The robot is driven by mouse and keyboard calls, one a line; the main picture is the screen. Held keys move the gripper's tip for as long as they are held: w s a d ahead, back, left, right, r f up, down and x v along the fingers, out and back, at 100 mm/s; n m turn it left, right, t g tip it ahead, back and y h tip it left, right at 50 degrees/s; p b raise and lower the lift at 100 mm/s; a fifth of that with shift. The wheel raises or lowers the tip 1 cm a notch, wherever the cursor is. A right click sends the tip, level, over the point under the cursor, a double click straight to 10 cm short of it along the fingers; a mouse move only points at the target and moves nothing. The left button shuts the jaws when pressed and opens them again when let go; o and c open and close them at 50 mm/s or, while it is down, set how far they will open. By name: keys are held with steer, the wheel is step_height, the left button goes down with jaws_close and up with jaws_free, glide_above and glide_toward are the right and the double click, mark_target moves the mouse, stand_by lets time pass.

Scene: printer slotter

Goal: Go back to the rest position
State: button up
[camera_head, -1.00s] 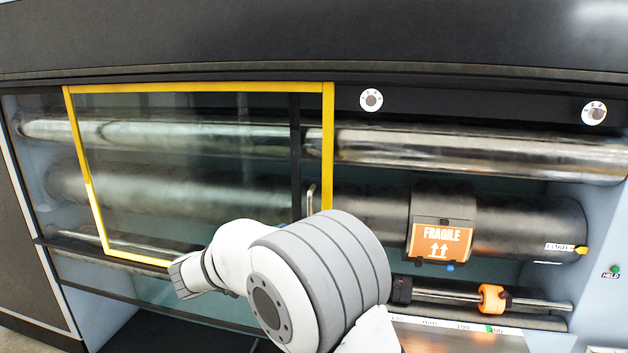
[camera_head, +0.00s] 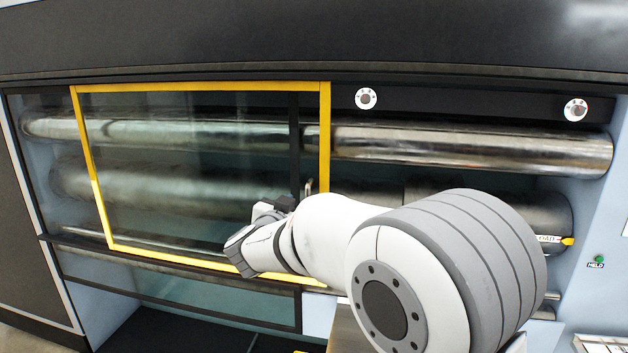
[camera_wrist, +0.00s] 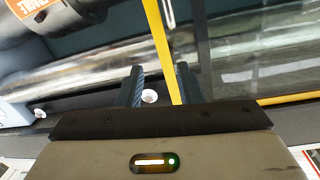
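My gripper shows in the wrist view (camera_wrist: 160,88) with its two dark fingers apart and nothing between them. Behind the fingers in that view are a yellow frame edge and a metal roller. In the head view my white and grey arm reaches across the lower middle, and its wrist end is in front of the lower right part of the yellow-framed glass door (camera_head: 210,86). The fingertips are not clear in the head view. I cannot tell there whether the wrist touches the door.
A shiny upper roller (camera_head: 470,150) and a dark lower roller (camera_head: 545,212) run behind the opening on the right. Two round knobs (camera_head: 366,99) (camera_head: 575,110) are above it. An orange FRAGILE label (camera_wrist: 22,8) shows in the wrist view. A green light (camera_head: 598,259) is at far right.

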steer(key=s+d+f+n+g+y, duration=0.1)
steer(key=s+d+f+g, duration=0.3)
steer(key=s, duration=0.7)
steer(key=s+d+f+n+g+y, duration=0.2)
steer(key=s+d+f+g, duration=0.3)
steer(key=s+d, duration=0.3)
steer(key=s+d+f+n+g+y+b, duration=0.1)
steer(key=s+d+f+g, duration=0.3)
steer(key=s, duration=1.2)
steer(key=d+f+n+y, duration=0.1)
steer(key=d+f, duration=0.1)
steer(key=d, duration=0.1)
steer(key=shift+n, duration=0.3)
